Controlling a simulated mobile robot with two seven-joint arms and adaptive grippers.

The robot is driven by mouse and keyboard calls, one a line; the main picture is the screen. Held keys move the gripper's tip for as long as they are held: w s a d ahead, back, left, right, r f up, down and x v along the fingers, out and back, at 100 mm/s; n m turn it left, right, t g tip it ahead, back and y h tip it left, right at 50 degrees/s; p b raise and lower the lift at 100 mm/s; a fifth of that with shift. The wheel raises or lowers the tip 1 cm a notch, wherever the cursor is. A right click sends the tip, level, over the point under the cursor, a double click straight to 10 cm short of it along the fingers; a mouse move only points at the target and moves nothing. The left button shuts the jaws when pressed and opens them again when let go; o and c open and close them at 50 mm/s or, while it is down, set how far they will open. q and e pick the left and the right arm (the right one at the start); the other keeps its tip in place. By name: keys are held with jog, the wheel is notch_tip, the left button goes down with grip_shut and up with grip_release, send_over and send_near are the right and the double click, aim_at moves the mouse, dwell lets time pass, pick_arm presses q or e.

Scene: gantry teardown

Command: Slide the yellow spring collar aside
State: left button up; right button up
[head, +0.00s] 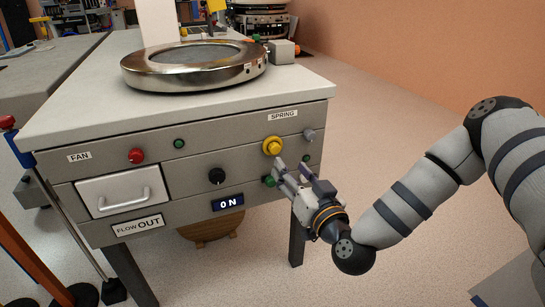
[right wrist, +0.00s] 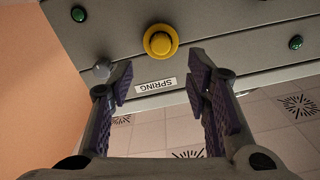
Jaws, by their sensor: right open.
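The yellow spring collar (head: 272,146) is a round ring on the front panel of the bench, just below the SPRING label (head: 283,115). It also shows in the right wrist view (right wrist: 160,41), top centre, beyond my fingertips, with the label upside down. My right gripper (head: 290,173) is open and empty, just below and to the right of the collar in the head view. In the right wrist view its two purple-padded fingers (right wrist: 161,82) stand apart, and neither touches the collar. My left gripper is not in view.
A grey knob (head: 309,135) sits right of the collar. Green buttons (head: 179,143), a red knob (head: 136,156), a black knob (head: 216,176) and a white drawer (head: 113,192) share the panel. A round metal dish (head: 194,66) stands on the bench top (head: 65,121). Open floor lies to the right.

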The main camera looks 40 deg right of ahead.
aim_at(276, 150)
jog(key=b+x, duration=0.1)
jog(key=x, duration=0.7)
jog(key=shift+a+f, duration=0.1)
